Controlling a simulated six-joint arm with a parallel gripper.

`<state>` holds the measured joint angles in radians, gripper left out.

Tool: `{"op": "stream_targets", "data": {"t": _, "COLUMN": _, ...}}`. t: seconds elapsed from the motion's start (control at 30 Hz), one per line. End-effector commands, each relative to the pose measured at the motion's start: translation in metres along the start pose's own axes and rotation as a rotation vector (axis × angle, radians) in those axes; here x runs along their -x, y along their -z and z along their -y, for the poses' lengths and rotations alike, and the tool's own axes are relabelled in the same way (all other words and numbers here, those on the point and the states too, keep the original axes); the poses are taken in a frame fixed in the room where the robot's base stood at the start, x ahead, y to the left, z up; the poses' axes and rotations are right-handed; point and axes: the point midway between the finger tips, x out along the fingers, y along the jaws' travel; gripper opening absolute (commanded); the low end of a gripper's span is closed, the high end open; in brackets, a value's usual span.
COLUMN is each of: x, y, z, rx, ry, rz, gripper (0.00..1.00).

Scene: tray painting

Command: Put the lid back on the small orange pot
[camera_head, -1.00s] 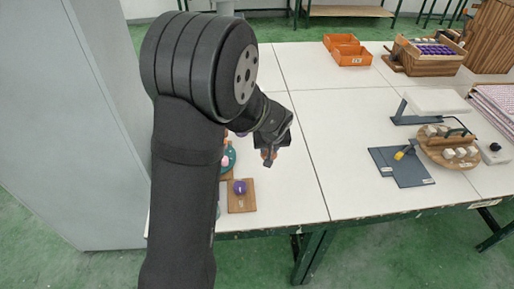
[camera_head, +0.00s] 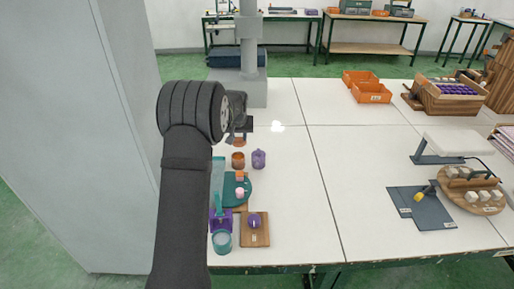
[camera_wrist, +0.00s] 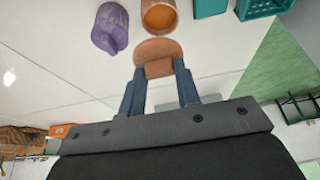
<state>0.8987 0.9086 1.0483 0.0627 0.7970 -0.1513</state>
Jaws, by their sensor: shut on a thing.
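The small orange pot (camera_head: 238,160) stands upright and open on the white table; its hollow inside shows in the wrist view (camera_wrist: 159,17). My gripper (camera_wrist: 160,72) is shut on the orange-brown lid (camera_wrist: 158,49). In the wrist view the lid appears just below the pot's edge, apart from or barely overlapping it; I cannot tell the height gap. In the head view my gripper (camera_head: 238,137) and the lid (camera_head: 239,143) are on the far side of the pot. The arm partly hides the gripper there.
A purple pot (camera_head: 258,159) stands close to the right of the orange pot. Nearer are a teal board (camera_head: 232,197) with small orange and pink items, a purple piece on a wooden board (camera_head: 255,238), and a teal cup (camera_head: 222,241).

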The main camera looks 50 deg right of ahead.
Motion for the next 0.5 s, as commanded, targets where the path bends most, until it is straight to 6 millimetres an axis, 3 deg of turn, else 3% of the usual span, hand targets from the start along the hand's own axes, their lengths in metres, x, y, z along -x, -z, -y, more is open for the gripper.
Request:
{"op": "stream_targets", "data": {"t": 0.17, "x": -0.005, "y": 0.006, "z": 0.01, "rx": -0.003, "ry": -0.002, "rz": -0.002, "gripper": 0.08}}
{"op": "stream_targets", "data": {"t": 0.5, "x": -0.031, "y": -0.005, "z": 0.01, "rx": -0.003, "ry": -0.002, "rz": -0.001, "gripper": 0.08}}
